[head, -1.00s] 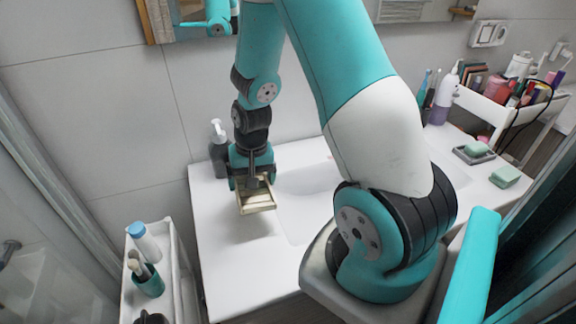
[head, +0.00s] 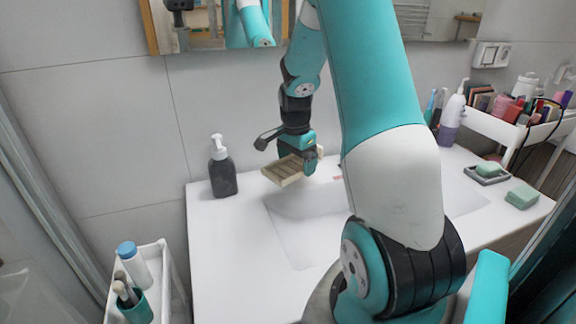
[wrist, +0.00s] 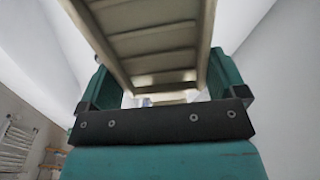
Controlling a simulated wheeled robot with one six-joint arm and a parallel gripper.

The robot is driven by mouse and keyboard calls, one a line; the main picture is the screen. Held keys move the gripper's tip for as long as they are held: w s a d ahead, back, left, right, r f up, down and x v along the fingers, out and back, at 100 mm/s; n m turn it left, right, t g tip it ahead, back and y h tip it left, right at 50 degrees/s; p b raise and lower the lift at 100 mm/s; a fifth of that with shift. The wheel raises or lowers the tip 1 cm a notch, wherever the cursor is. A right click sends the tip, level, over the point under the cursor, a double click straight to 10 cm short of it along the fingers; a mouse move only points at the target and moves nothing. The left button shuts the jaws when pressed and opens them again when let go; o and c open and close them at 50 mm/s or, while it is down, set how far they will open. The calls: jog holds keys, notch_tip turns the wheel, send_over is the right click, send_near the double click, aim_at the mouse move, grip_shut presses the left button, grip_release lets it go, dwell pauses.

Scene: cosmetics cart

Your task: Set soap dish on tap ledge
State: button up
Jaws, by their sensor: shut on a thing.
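The soap dish (head: 284,171) is a beige slatted tray, held in the air over the far left part of the sink. My gripper (head: 306,160) is shut on the dish at its right side in the head view. In the wrist view the slatted dish (wrist: 160,45) fills the space between the two teal fingers. The tap ledge behind the basin is partly hidden by my arm; a bare part of the white counter (head: 228,225) shows on the left.
A dark pump bottle (head: 222,172) stands at the counter's back left. A white cart (head: 168,285) with a blue-capped bottle (head: 134,265) is at lower left. Green soap (head: 522,197), another dish (head: 487,173) and a purple pump bottle (head: 451,118) are at right.

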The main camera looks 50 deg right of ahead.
aim_at(288, 157)
jog(key=w+d, duration=0.1)
jog(key=w+d+p, duration=0.1)
jog(key=w, duration=0.1)
jog(key=w+d, duration=0.1)
jog(key=w, duration=0.1)
jog(key=shift+w+d+r, duration=0.1)
jog(key=shift+w, duration=0.05)
notch_tip(288, 157, down, 3)
jog(key=shift+w+d+r+p, duration=0.1)
jog(key=shift+w+p, duration=0.05)
jog(key=shift+p, duration=0.45)
notch_tip(288, 157, down, 3)
jog(key=shift+f+p, duration=0.1)
jog(key=shift+p, duration=0.4)
jog(key=shift+w+d+f+p, duration=0.1)
jog(key=shift+w+f+p, duration=0.05)
jog(key=shift+f+p, duration=0.3)
jog(key=shift+f, duration=0.15)
